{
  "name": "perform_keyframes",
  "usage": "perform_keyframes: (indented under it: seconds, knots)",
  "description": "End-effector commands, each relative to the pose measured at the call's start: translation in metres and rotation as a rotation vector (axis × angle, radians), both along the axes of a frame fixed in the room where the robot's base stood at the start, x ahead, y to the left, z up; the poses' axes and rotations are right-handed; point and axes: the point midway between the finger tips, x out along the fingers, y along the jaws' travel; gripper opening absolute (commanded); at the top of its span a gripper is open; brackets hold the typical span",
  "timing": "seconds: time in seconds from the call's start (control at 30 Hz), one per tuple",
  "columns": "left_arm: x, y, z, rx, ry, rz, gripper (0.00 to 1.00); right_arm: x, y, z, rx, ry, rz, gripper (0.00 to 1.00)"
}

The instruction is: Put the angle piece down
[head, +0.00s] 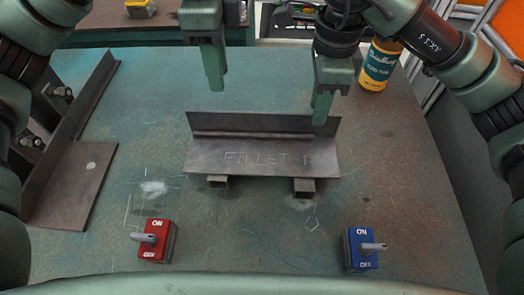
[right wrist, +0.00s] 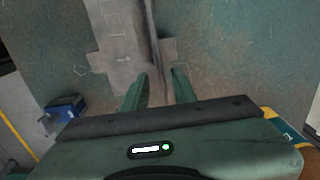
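A dark steel angle piece (head: 262,123) stands with its upright flange along the back of a flat plate (head: 225,160) marked "FILLET 1". My right gripper (head: 322,108) is at the right end of the flange. In the right wrist view my right gripper (right wrist: 158,88) has its fingers apart, with the flange edge (right wrist: 153,35) running toward the gap between them. My left gripper (head: 216,80) hangs behind and above the left part of the flange, apart from it in the picture. Its finger gap is hidden from this angle.
The plate rests on two short blocks (head: 304,187). A second plate with an upright (head: 75,170) lies at the left. A red switch box (head: 156,241) and a blue one (head: 361,249) sit in front.

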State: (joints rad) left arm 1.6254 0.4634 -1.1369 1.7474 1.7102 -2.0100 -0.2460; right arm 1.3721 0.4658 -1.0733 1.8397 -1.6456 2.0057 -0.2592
Motion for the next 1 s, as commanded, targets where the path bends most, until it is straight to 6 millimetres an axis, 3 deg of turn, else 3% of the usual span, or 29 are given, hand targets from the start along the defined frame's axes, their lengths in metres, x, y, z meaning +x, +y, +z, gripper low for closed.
perform_keyframes:
  seconds: [0.13, 0.33, 1.0]
  knots:
    - [0.0, 0.0, 0.0, 0.0, 0.0, 0.0, 0.27, 0.001, -0.001, 0.031, -0.002, -0.004, -0.003, 0.27]
    - [0.0, 0.0, 0.0, 0.0, 0.0, 0.0, 0.27, 0.0, 0.0, 0.053, -0.002, 0.0, -0.002, 0.27]
    - [0.0, 0.0, 0.0, 0.0, 0.0, 0.0, 0.27, 0.0, 0.0, 0.057, -0.001, 0.002, -0.001, 0.27]
